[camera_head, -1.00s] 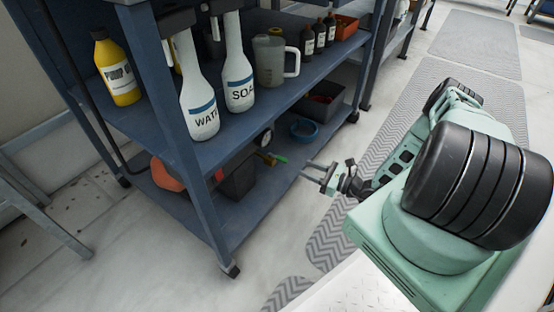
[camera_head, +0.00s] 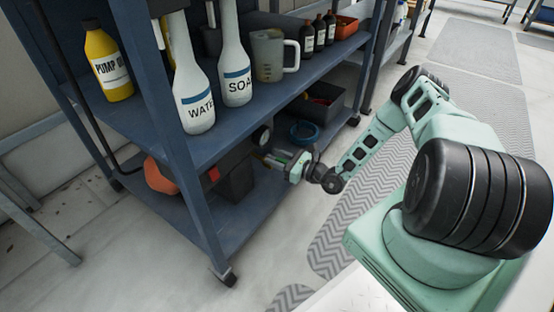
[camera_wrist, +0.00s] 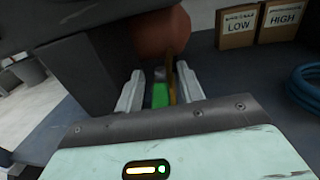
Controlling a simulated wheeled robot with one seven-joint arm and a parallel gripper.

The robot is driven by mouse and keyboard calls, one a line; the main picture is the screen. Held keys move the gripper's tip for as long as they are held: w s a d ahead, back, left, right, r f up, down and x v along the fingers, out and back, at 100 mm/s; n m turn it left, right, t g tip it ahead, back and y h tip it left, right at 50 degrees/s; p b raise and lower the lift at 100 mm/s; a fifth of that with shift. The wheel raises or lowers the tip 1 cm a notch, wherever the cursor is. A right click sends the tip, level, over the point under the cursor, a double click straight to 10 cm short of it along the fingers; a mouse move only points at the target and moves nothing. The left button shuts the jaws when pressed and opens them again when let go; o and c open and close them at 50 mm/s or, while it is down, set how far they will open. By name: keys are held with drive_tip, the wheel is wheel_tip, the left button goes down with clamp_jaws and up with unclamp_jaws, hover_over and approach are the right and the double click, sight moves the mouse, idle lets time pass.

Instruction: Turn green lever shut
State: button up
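The green lever (camera_wrist: 161,95) shows in the wrist view between my two fingers, with a narrow brass-coloured part (camera_wrist: 172,80) beside it. My gripper (camera_wrist: 159,88) is open, with one finger on each side of the lever and gaps visible between. In the head view my gripper (camera_head: 274,158) reaches into the lower shelf of the blue cart, at the right end of the dark pump unit (camera_head: 236,170). There the lever is mostly hidden by the fingers. Whether either finger touches it I cannot tell.
The pump unit has an orange end (camera_head: 160,176) and a round gauge (camera_head: 262,137). The blue cart's (camera_head: 202,190) upper shelf is close above my gripper. A blue hose coil (camera_head: 304,133) and LOW (camera_wrist: 237,27) and HIGH (camera_wrist: 284,20) boxes lie nearby. Patterned mats cover the floor alongside.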

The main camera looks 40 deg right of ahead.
clamp_jaws()
